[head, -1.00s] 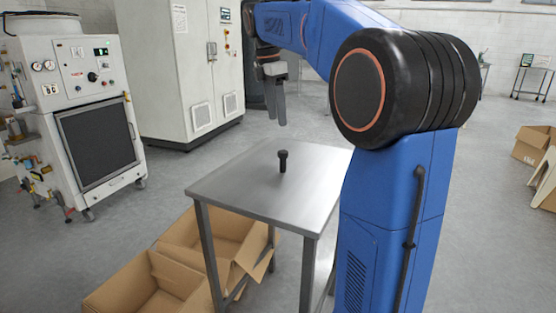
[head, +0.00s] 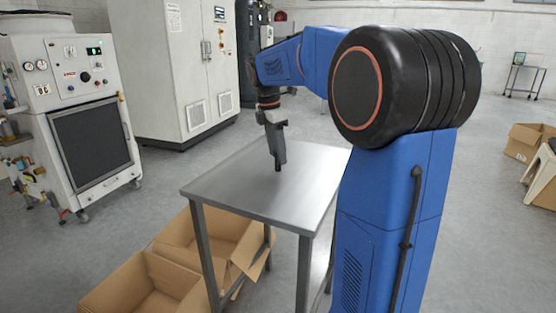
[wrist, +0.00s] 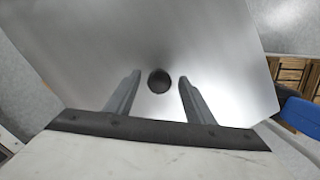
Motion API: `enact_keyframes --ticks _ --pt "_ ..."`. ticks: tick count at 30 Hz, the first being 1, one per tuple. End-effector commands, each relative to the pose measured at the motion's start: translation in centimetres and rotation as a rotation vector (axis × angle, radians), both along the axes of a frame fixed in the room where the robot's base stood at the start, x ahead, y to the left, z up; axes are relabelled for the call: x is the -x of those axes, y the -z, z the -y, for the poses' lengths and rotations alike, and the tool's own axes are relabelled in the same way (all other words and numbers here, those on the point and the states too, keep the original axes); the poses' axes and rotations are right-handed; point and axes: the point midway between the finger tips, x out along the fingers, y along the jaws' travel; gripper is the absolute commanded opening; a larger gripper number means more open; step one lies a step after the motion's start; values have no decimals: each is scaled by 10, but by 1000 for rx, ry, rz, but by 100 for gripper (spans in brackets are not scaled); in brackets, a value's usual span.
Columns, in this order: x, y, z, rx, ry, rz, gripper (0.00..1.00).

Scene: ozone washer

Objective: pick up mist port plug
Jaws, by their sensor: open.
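The mist port plug (wrist: 159,80) is a small dark plug standing on the metal table. In the wrist view its round top shows between the tips of my gripper (wrist: 158,83), with a gap on each side. In the head view my gripper (head: 278,158) points down over the table and hides most of the plug. Only the plug's dark lower end (head: 278,168) shows below the fingers. My gripper is open and not closed on the plug.
The steel table (head: 230,190) is otherwise bare. Open cardboard boxes (head: 150,290) lie on the floor beside and under it. A white machine with a dark window (head: 92,145) stands at the left, and a tall white cabinet (head: 165,75) stands behind.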

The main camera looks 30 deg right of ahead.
Motion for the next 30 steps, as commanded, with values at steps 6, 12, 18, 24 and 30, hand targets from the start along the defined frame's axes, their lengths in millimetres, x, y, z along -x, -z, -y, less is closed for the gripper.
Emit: enact_keyframes --ticks 6,12,18,24,30 --pt "0 26 4 0 0 -2 49" --pt "-1 32 5 0 0 0 49" --pt "-1 31 5 0 0 0 30" --pt "-1 31 5 0 0 0 5" --pt "-1 30 5 0 0 0 5"
